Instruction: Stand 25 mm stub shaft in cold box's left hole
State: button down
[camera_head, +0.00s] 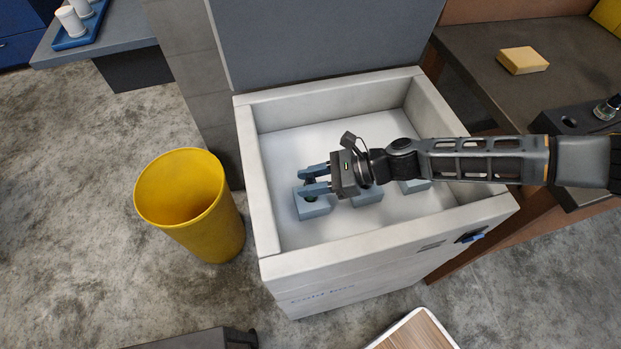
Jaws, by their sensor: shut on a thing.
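The cold box (352,259) is a white chest with its grey lid (325,40) raised. On its pale floor stand three blue-grey blocks in a row: a left block (316,211), a middle block (370,197) and a right block (415,187). My gripper (309,181) reaches in from the right and is directly over the left block, its fingers pointing left. It is shut on the stub shaft, which is mostly hidden by the fingers. A small dark spot shows below the fingers at the left block's top. I cannot tell whether it is the hole or the shaft's end.
A yellow bin (215,225) stands on the floor left of the box. A dark bench (480,60) at the right bears a yellow block (523,60) and a dark holder (580,120). A blue tray (75,38) with white cups is at the far left. The box's walls surround my gripper.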

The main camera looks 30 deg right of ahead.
jog(key=shift+f, duration=0.25)
jog(key=shift+f+b, duration=0.45)
jog(key=shift+f, duration=0.25)
jog(key=shift+f+b, duration=0.4)
jog(key=shift+f, duration=0.25)
jog(key=c, duration=0.6)
grip_release()
jog(key=shift+c, duration=0.2)
jog(key=shift+d, duration=0.1)
jog(key=v, duration=0.7)
jog(key=shift+d+r, duration=0.15)
jog(key=shift+d, duration=0.1)
jog(key=shift+s, duration=0.1)
